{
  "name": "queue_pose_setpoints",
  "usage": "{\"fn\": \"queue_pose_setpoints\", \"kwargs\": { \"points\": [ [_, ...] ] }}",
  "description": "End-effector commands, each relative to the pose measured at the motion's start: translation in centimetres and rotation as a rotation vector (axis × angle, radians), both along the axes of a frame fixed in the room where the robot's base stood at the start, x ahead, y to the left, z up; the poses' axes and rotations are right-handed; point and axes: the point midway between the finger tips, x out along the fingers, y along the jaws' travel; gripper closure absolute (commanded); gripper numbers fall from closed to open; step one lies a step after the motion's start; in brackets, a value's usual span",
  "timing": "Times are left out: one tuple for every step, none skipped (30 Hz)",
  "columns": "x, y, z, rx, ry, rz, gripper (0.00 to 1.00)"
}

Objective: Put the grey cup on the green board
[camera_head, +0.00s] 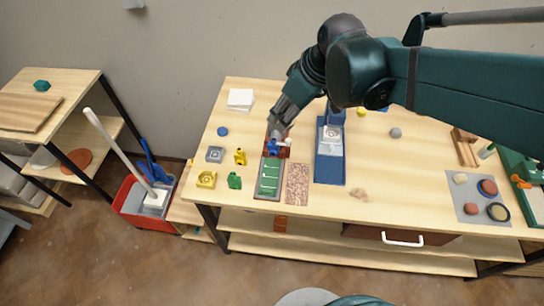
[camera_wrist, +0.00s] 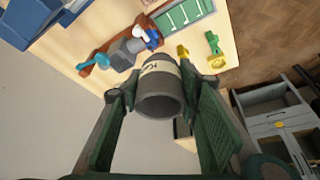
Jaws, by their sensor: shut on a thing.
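The grey cup (camera_wrist: 160,84) has a pale band with dark marks and shows its open mouth to the wrist camera. My gripper (camera_wrist: 162,92) is shut on it, a dark green finger on each side. In the head view my gripper (camera_head: 282,118) is over the back of the table, near the far end of the green board; I cannot clearly tell the cup from the gripper there. The green board (camera_head: 268,178) has pale lines and lies flat at the table's front left. It also shows in the wrist view (camera_wrist: 184,14), beyond the cup.
A red-brown holder (camera_head: 284,152) with a blue piece (camera_head: 273,147) adjoins the board's far end. A speckled board (camera_head: 297,184) lies to its right, then a blue tray (camera_head: 330,170). Small yellow, green, grey and blue pieces lie to its left. Bare table lies in front of the grey ball (camera_head: 395,133).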

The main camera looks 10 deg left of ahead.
Motion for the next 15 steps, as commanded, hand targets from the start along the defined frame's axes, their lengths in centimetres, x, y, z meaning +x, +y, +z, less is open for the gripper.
{"fn": "queue_pose_setpoints", "kwargs": {
  "points": [
    [-0.8,0.8,-0.1,0.000,0.000,0.030,0.81],
    [-1.2,1.1,-0.1,-0.001,0.001,0.047,0.81],
    [-1.7,1.6,-0.1,-0.001,0.001,0.067,0.81],
    [-2.1,1.9,-0.1,-0.001,0.001,0.081,0.81],
    [-2.4,2.2,-0.1,-0.001,0.000,0.095,0.81],
    [-2.8,2.5,-0.1,0.000,0.000,0.112,0.81],
    [-3.1,2.8,-0.1,0.000,0.001,0.124,0.81],
    [-3.4,3.1,-0.1,-0.001,0.000,0.136,0.81],
    [-3.8,3.4,-0.1,0.000,0.000,0.153,0.81],
    [-4.1,3.7,-0.1,0.000,0.000,0.164,0.81],
    [-4.4,3.9,-0.1,0.000,0.000,0.174,0.81],
    [-4.7,4.1,-0.3,0.000,-0.001,0.187,0.81],
    [-4.5,4.0,-0.7,0.000,0.000,0.183,0.81],
    [-4.5,4.0,-1.0,0.000,-0.001,0.182,0.81],
    [-4.5,4.0,-1.5,0.000,-0.001,0.182,0.81]
  ]
}}
